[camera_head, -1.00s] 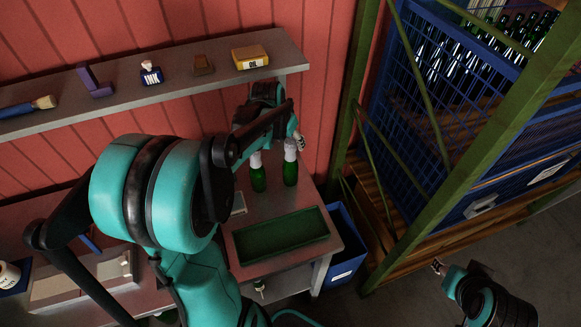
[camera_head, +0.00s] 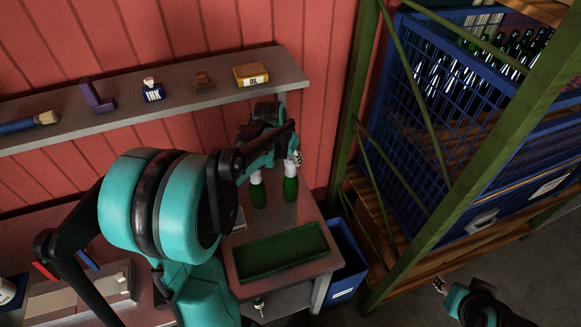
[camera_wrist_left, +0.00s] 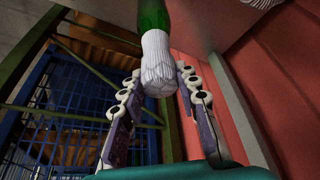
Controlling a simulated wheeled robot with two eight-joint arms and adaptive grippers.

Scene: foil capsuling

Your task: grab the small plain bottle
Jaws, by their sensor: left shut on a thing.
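Two green bottles with pale tops stand side by side at the back of the workbench: the right bottle (camera_head: 290,188) and the left bottle (camera_head: 258,195). My left gripper (camera_head: 294,159) is at the top of the right bottle, shut on it. In the left wrist view, the right bottle's pleated whitish cap (camera_wrist_left: 156,62) sits between the two fingers, with its green neck (camera_wrist_left: 153,14) beyond. Another pale cap (camera_wrist_left: 259,3) shows at the top edge. My right gripper (camera_head: 439,285) is small at the lower right; its jaw opening is unclear.
A green tray (camera_head: 283,250) lies on the bench (camera_head: 228,268) in front of the bottles. A blue bin (camera_head: 345,262) stands right of the bench. A shelf (camera_head: 215,92) with ink and oil runs along the red wall. A green-framed rack (camera_head: 455,195) holds a blue crate.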

